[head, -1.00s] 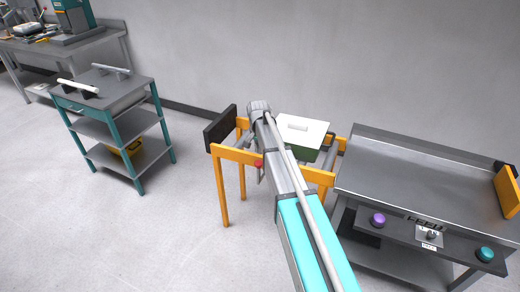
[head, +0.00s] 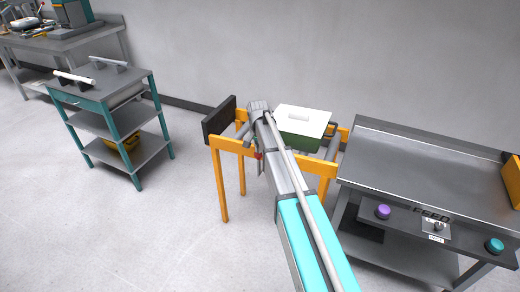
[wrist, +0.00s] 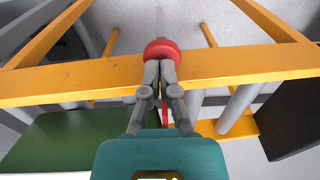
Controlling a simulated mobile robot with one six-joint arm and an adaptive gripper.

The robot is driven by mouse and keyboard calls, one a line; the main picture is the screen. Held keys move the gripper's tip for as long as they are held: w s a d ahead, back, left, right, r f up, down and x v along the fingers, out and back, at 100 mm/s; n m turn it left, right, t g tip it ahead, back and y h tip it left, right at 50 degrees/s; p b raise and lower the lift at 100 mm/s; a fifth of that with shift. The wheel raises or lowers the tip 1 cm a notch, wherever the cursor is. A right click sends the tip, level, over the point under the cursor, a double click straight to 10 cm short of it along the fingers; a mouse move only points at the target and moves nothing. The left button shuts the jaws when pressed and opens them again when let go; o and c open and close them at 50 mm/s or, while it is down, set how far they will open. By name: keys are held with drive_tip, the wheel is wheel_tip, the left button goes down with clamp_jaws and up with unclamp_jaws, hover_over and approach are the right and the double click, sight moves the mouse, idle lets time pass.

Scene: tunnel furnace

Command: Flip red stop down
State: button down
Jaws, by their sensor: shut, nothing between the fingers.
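The red stop's round knob (wrist: 162,51) sits at the orange rail in the wrist view, and a thin red strip shows lower, behind my fingers. The knob is a small red spot in the head view (head: 257,155), on the near side of the orange roller stand (head: 232,147). My gripper (wrist: 160,66) is shut and empty, with its fingertips together at the knob's lower edge in the picture. They look very close to it or touching; I cannot tell which. In the head view my arm hides most of my gripper and part of the stand.
A green box with a white lid (head: 300,117) rests on the stand's rollers. A dark end plate (head: 219,119) closes the stand's left end. A grey metal table with a control panel (head: 410,220) stands right. A teal cart (head: 105,105) stands left, with clear floor between.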

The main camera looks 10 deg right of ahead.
sight(259, 155)
idle(0.3)
wheel_tip(259, 155, down, 7)
drive_tip(key=b, duration=0.7)
drive_tip(key=shift+s, duration=0.1)
idle(0.4)
drive_tip(key=shift+r, duration=0.15)
wheel_tip(259, 155, up, 2)
drive_tip(key=p, duration=0.2)
drive_tip(key=shift+r+p, duration=0.2)
drive_tip(key=shift+p, duration=0.15)
wheel_tip(259, 155, up, 11)
drive_tip(key=p, duration=1.1)
drive_tip(key=shift+s+r, duration=0.15)
drive_tip(key=shift+s, duration=0.05)
